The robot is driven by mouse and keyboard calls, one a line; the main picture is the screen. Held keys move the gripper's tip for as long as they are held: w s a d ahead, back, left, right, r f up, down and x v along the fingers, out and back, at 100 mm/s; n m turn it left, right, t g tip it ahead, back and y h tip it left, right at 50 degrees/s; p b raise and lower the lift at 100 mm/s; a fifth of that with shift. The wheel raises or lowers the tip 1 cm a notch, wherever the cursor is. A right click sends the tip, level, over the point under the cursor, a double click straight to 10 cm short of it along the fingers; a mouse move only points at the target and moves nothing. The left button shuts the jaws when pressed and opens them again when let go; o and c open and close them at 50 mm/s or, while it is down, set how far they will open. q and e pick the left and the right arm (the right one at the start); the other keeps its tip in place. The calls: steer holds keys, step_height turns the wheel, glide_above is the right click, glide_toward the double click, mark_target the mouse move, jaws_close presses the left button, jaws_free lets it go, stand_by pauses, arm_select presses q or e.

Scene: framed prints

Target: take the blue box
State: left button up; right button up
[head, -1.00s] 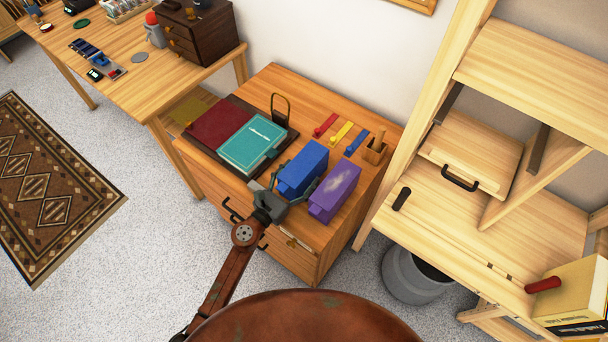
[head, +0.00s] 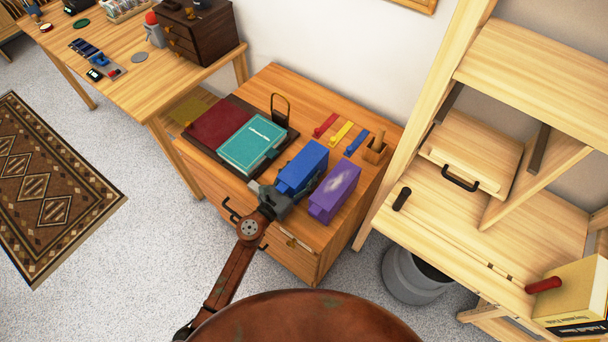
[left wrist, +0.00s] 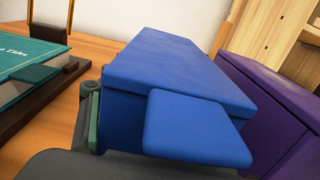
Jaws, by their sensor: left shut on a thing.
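The blue box (head: 303,166) stands on the wooden cabinet top, between the teal book and a purple box. It also fills the middle of the left wrist view (left wrist: 175,75), with a flap-like blue piece on its near end. My left gripper (head: 279,199) is at the near end of the blue box and shut on it. One finger shows along the box's left side in the left wrist view; the other is hidden. I cannot tell whether the box is clear of the cabinet top. My right gripper is not in view.
The purple box (head: 335,191) stands close to the right of the blue box. The teal book (head: 252,143) and a red book (head: 217,124) lie on a dark tray to the left. Red, yellow and blue strips lie behind. A wooden shelf unit (head: 463,215) stands at the right.

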arm_select(q)
steer(key=c, duration=0.6)
steer(key=shift+r, duration=0.1)
steer(key=shift+c, duration=0.2)
steer(key=shift+r, duration=0.1)
